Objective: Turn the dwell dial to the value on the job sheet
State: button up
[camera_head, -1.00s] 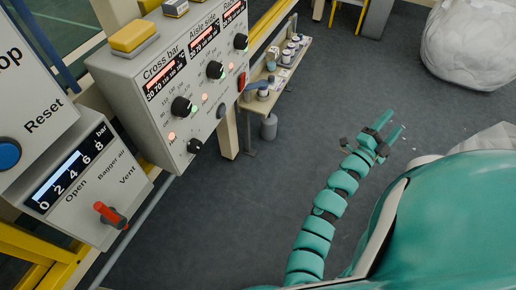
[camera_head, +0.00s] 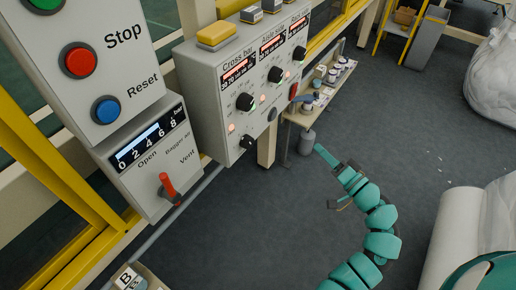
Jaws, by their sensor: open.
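A grey control box (camera_head: 225,110) carries three black dials in a slanting row: the Cross bar dial (camera_head: 245,101), the Aisle side dial (camera_head: 275,74) and the dial at its right (camera_head: 299,53). A smaller black knob (camera_head: 247,141) sits low on its front. No dial can be read as the dwell dial, and I cannot make out a job sheet. My gripper (camera_head: 332,160) is open and empty over the floor, right of the box and apart from it.
Left are a panel with a red Stop button (camera_head: 80,62) and blue Reset button (camera_head: 106,110), and a gauge box with a red lever (camera_head: 168,186). A low shelf (camera_head: 310,112) with pots stands behind. Wrapped rolls (camera_head: 497,80) are at right. Open floor lies between.

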jog(key=s+a+f+n+g+y, duration=0.2)
jog(key=s+a+n+g+y, duration=0.25)
jog(key=a, duration=0.25)
jog(key=p, duration=0.1)
send_near(251, 145)
jog(key=shift+g+h, duration=0.35)
jog(key=shift+h, duration=0.1)
jog(key=x, duration=0.6)
jog(key=r+x, duration=0.1)
jog(key=x, duration=0.2)
jog(key=shift+w+a+r, duration=0.1)
jog(key=shift+w+a, duration=0.05)
jog(key=shift+a, duration=0.1)
jog(key=c, duration=1)
jog(key=shift+o, duration=0.2)
